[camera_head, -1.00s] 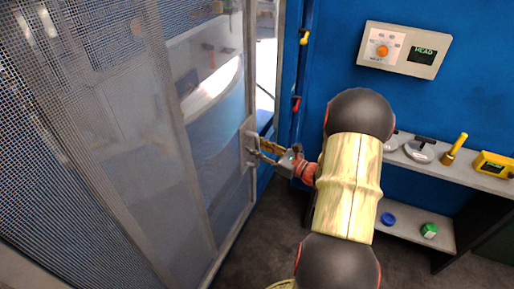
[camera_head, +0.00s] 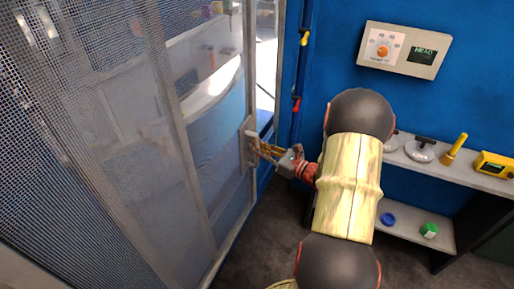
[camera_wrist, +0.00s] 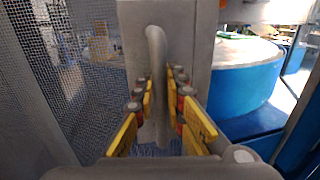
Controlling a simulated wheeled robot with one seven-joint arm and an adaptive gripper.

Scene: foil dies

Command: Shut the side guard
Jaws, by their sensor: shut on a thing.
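The side guard (camera_head: 193,150) is a grey metal frame with wire mesh, filling the left of the head view. A gap shows between its right edge and the blue machine wall. Its handle (camera_wrist: 157,75) is a pale upright bar on a grey plate, seen in the middle of the wrist view. My gripper (camera_head: 255,146) is at the handle, and in the wrist view its yellow fingers (camera_wrist: 160,100) lie on both sides of the bar, shut on it. The fingers hide part of the bar.
A blue wall with a control panel (camera_head: 404,50) stands at the right. Below it a grey shelf (camera_head: 440,170) holds several small items. A blue round drum (camera_wrist: 245,75) shows through the opening in the wrist view. Dark floor lies clear below.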

